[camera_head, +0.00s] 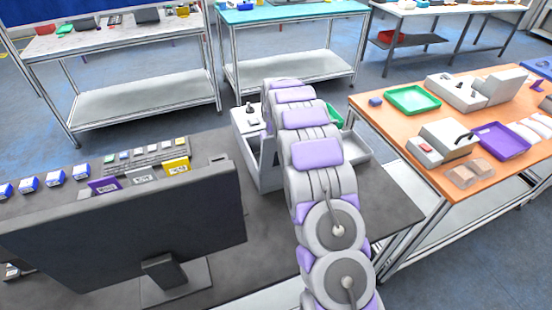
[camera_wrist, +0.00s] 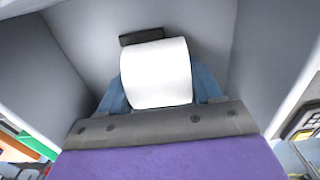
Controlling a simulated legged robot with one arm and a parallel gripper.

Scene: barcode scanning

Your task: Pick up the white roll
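The white roll (camera_wrist: 156,73) is in the middle of the wrist view, inside a grey-walled space. My gripper (camera_wrist: 160,98) has one blue finger at each side of the roll. The fingers are apart, with the roll's near end between them or just in front of them. I cannot tell whether they press on it. In the head view, my arm reaches over the dark table to a grey holder (camera_head: 268,165), and it hides my gripper and the roll.
Grey walls (camera_wrist: 85,45) stand close on both sides of my gripper, with a dark piece (camera_wrist: 142,36) behind the roll. A monitor (camera_head: 130,225) stands left of my arm. An orange-topped table (camera_head: 385,105) with trays and devices is at the right.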

